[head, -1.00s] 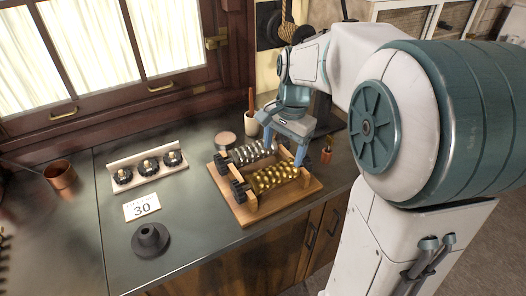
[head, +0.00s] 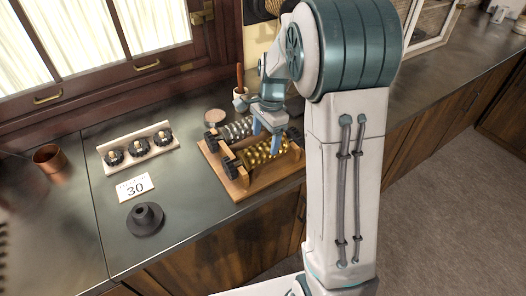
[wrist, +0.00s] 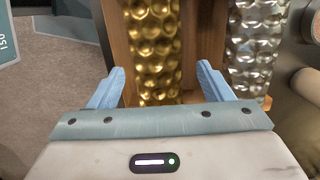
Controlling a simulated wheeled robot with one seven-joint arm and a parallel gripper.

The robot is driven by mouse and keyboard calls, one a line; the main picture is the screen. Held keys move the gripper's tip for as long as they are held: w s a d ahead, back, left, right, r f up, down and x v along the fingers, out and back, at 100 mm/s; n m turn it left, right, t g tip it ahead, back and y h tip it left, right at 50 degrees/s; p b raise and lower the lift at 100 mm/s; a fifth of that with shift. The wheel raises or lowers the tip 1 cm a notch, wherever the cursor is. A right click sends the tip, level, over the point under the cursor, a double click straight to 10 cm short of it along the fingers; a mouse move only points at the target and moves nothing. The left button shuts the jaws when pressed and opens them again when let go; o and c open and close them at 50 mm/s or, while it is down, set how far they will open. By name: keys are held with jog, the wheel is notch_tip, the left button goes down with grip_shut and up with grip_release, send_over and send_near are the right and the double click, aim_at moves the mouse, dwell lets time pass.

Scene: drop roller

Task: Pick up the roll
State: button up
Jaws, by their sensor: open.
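Two bumpy rolls lie side by side on a wooden stand (head: 240,190): a gold roll (head: 256,155) in front and a silver roll (head: 238,130) behind. Black gear-like knobs show at their left ends. My gripper (head: 267,143) is open over the right part of the gold roll, with no visible grip on it. In the wrist view, my gripper (wrist: 160,72) has one blue finger on each side of the gold roll (wrist: 153,42). The silver roll (wrist: 254,45) lies outside the right finger. How low the fingertips reach is unclear.
A small rack of black knobs (head: 139,147), a card reading 30 (head: 135,187) and a dark round piece (head: 145,219) stand left of the stand. A copper pot (head: 49,158) is farther left. A pot with a wooden handle (head: 240,95) stands behind. The counter's front edge is close.

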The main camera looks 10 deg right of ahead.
aim_at(264, 145)
jog(key=f, duration=0.3)
jog(key=a+f, duration=0.1)
jog(key=f, duration=0.1)
jog(key=shift+s+p, duration=0.4)
grip_shut()
jog(key=shift+w+r, duration=0.1)
